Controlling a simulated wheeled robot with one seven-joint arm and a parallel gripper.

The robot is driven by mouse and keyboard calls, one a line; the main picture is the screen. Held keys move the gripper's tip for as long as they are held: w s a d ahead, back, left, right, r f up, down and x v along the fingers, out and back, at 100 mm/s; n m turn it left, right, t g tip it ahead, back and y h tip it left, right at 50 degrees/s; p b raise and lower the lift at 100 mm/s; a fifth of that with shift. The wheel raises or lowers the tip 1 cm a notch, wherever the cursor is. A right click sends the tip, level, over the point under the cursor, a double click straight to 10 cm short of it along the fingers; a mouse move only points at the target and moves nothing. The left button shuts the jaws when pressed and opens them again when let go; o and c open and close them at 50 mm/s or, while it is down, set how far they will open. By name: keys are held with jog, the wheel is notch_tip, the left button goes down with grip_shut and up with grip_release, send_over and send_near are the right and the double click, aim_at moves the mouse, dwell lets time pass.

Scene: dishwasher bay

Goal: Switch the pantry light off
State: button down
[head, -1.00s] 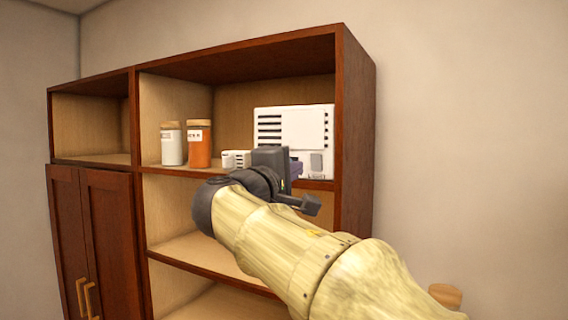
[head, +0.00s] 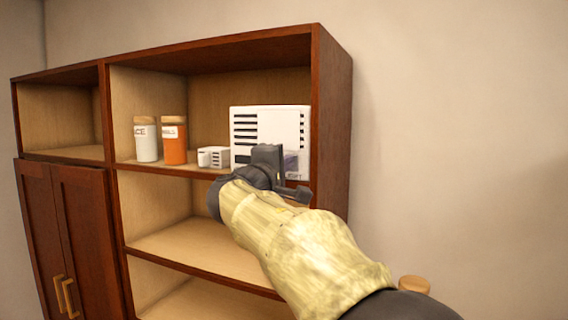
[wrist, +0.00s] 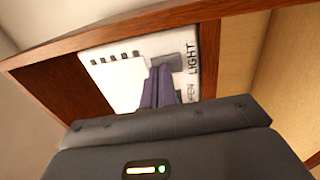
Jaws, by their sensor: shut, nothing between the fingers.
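The pantry light control is a white box (head: 268,124) with dark slots, standing on the upper shelf at the right end of the open cabinet. In the wrist view the white panel (wrist: 120,72) carries the word "LIGHT" beside a grey rocker or plate (wrist: 168,62). My gripper (wrist: 160,70) is shut and empty, its purple fingertips at the lower edge of that grey part. Whether they touch it I cannot tell. In the head view my gripper (head: 289,162) covers the lower part of the box. The switch's position is hidden.
A small white slotted box (head: 213,157), an orange jar (head: 174,143) and a white jar (head: 146,142) stand left of the panel. The cabinet's right side wall (head: 333,140) is close to my gripper. Lower shelves (head: 190,243) look empty.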

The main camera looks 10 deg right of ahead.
jog(key=shift+w+d+b, duration=0.1)
jog(key=shift+d+b, duration=0.05)
jog(key=shift+b, duration=0.3)
jog(key=shift+r, duration=0.2)
jog(key=shift+b, duration=0.3)
jog(key=r+b+v, duration=0.3)
jog(key=b+v, duration=0.2)
jog(key=v, duration=0.8)
jog(key=shift+s+a, duration=0.45)
jog(key=shift+r, duration=0.15)
